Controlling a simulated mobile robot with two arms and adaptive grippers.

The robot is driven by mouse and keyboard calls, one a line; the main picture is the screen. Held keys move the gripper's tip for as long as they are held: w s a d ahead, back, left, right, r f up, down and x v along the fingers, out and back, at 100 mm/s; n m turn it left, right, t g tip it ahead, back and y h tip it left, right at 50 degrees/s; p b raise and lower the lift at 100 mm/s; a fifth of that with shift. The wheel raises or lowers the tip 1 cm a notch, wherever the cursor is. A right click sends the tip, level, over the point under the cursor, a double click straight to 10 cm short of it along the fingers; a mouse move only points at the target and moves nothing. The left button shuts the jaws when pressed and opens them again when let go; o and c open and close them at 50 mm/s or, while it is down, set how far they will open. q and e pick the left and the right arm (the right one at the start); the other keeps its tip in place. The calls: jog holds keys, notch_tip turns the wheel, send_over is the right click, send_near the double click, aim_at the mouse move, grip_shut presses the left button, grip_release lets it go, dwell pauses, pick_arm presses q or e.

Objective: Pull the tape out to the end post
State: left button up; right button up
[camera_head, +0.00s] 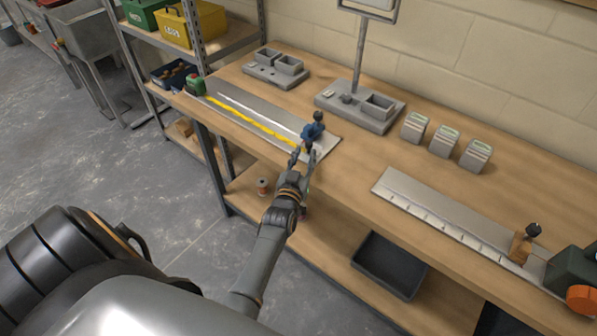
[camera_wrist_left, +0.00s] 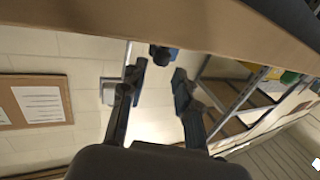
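A yellow tape (camera_head: 252,122) lies along a grey metal plate (camera_head: 240,98) on the bench. It runs from a green tape case (camera_head: 195,85) at the left to just beside a blue post with a dark knob (camera_head: 313,130) at the plate's right end. My left gripper (camera_head: 302,155) is at the bench's front edge, just in front of the blue post. In the left wrist view its two fingers (camera_wrist_left: 159,76) stand apart with nothing seen between them. A blue part (camera_wrist_left: 160,54) shows beyond the fingertips. Whether the tape end touches the post is hidden. My right gripper is out of view.
A second plate with marks (camera_head: 440,215) lies to the right, with a wooden block (camera_head: 520,247) and a dark green case with an orange disc (camera_head: 572,270). Several grey blocks (camera_head: 443,140) and a grey stand base (camera_head: 360,108) are behind. Bare bench lies between the plates.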

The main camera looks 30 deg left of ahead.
pick_arm(q)
jog(key=v, duration=0.9)
jog(key=shift+w, duration=0.15)
